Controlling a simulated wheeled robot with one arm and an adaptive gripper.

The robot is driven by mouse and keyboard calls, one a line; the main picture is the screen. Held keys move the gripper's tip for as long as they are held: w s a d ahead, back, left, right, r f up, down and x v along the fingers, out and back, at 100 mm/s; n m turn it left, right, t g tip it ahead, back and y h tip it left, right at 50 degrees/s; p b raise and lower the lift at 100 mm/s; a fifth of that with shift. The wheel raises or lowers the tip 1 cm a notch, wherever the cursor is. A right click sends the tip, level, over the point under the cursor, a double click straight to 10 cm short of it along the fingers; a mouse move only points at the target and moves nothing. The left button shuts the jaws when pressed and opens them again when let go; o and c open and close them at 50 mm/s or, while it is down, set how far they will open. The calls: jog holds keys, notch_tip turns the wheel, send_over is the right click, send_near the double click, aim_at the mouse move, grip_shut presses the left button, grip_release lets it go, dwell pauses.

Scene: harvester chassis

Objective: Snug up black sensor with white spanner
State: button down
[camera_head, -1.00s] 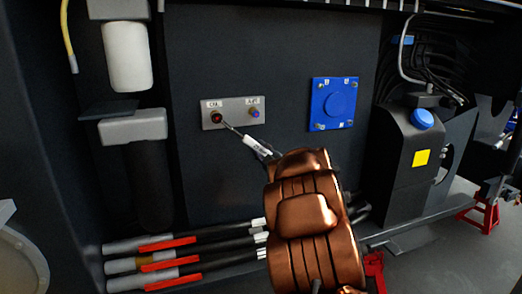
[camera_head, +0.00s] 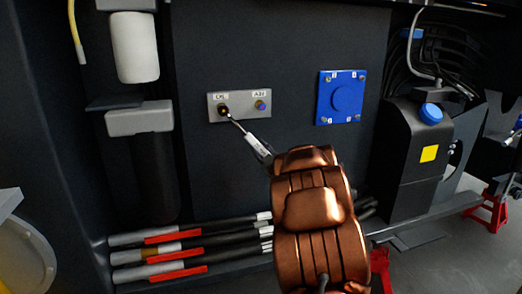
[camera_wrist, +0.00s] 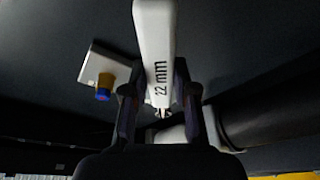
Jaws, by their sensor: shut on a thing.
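A grey plate (camera_head: 212,106) on the dark wall carries two small sensors under white labels. The left one is the dark sensor (camera_head: 224,109), with a brownish tint. The white spanner (camera_head: 256,144) reaches up and left from my gripper (camera_head: 265,155), with its thin head end at the dark sensor. Whether the jaw encloses the sensor is too small to tell. In the wrist view, my gripper (camera_wrist: 160,105) is shut on the spanner's white handle (camera_wrist: 155,40), marked "22 mm". The handle hides the spanner's head and the dark sensor there.
The blue-tipped sensor (camera_head: 261,105) sits right of the dark one and also shows in the wrist view (camera_wrist: 103,92). A blue square cover (camera_head: 341,98) is farther right. Several hoses (camera_head: 190,244) run below. A black tank (camera_head: 414,150) stands at right. The wall around the plate is clear.

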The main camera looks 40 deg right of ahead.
jog(key=shift+w+a+f+m, duration=0.1)
jog(key=shift+w+a+m, duration=0.1)
jog(key=shift+m, duration=0.1)
jog(key=shift+s+d+r, duration=0.2)
jog(key=shift+d, duration=0.05)
jog(key=shift+s, duration=0.1)
